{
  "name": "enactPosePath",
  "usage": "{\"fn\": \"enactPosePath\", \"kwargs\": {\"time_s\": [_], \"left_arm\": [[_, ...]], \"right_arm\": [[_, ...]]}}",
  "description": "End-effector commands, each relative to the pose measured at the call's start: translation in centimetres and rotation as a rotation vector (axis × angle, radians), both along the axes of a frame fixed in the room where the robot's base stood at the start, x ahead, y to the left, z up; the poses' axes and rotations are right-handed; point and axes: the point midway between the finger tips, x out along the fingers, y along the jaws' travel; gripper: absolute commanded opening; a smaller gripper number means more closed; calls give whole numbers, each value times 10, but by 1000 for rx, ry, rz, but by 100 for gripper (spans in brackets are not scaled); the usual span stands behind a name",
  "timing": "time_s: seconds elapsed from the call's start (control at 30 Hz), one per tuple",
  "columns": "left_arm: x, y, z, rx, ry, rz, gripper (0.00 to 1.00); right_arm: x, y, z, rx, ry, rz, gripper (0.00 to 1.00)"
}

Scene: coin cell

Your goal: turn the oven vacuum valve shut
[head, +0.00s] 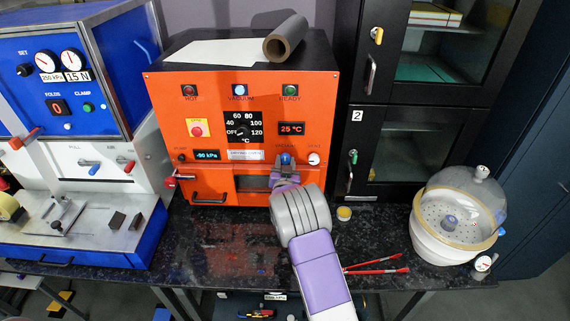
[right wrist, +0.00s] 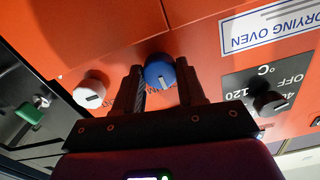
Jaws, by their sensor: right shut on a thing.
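The orange drying oven (head: 215,170) stands on the dark bench with its front facing me. Its vacuum valve is a blue knob (head: 286,157) at the lower right of the front. The blue knob also shows in the right wrist view (right wrist: 159,72), with a pale pointer line on its face. My right gripper (head: 286,165) is at the knob, one finger on each side, shut on it. The fingers also show in the right wrist view (right wrist: 160,78). The oven's pressure display (head: 207,155) reads about -90 kPa. My left gripper is not in view.
A white knob (head: 313,158) sits close beside the blue one. A temperature dial (head: 243,128) is up and left of it. A yellow-topped small jar (head: 344,213), red tweezers (head: 376,265) and a glass desiccator (head: 455,215) stand or lie to the right.

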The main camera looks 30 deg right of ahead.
Motion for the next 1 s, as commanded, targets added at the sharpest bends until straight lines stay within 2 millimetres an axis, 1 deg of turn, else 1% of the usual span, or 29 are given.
{"fn": "enactPosePath", "kwargs": {"time_s": [0.17,0.37,0.6,1.0], "left_arm": [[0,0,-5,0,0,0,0],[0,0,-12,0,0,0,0],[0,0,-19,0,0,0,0],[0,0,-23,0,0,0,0]], "right_arm": [[0,0,-1,-62,37,0,9],[0,0,-1,-189,116,1,9],[0,0,-1,-383,235,1,9],[0,1,0,-709,434,1,9]]}}
